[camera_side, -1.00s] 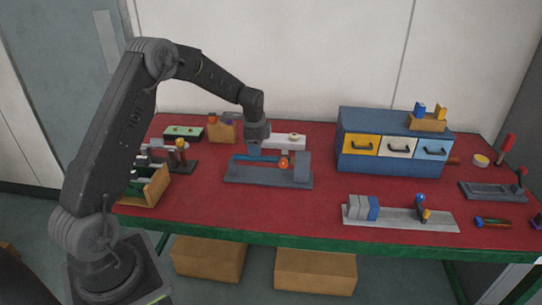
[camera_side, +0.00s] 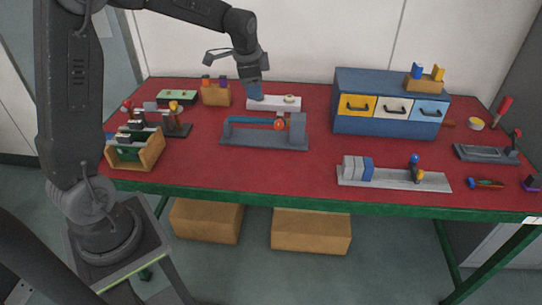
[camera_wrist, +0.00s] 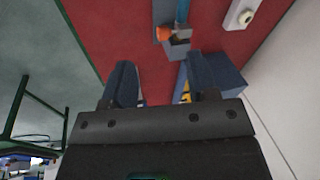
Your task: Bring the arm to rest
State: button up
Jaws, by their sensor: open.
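My gripper (camera_side: 257,92) is raised above the back of the red table in the side view, behind the grey fixture (camera_side: 262,140). Its fingers point down and nothing shows between them. The fixture carries a blue bar (camera_side: 250,121) and an orange-red knob (camera_side: 279,124). In the wrist view the two dark blue fingers of my gripper (camera_wrist: 165,78) stand apart, open and empty. The orange knob (camera_wrist: 165,33) shows beyond them there. The white block (camera_side: 275,102) lies behind the fixture, partly covered by the fingers.
A blue cabinet (camera_side: 390,122) with yellow, white and light-blue drawers stands right of my gripper. A wooden holder (camera_side: 216,96) and an open wooden box (camera_side: 135,152) stand left. A grey rail (camera_side: 392,181) lies front right. Bare red table (camera_side: 270,170) lies before the fixture.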

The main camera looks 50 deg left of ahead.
jog(key=s+d+r+n+t, duration=0.1)
jog(key=s+d+r+n, duration=0.2)
jog(key=s+d+r, duration=0.6)
jog(key=s+d+f+n+t, duration=0.1)
jog(key=s+d, duration=0.2)
jog(key=s, duration=0.4)
jog(key=s+d+f+n+h, duration=0.1)
jog(key=s+d, duration=0.3)
jog(key=s, duration=0.4)
jog(key=shift+f+n+t+h, duration=0.3)
jog(key=shift+f+n+t, duration=0.1)
jog(key=shift+n, duration=0.4)
jog(key=shift+s, duration=0.1)
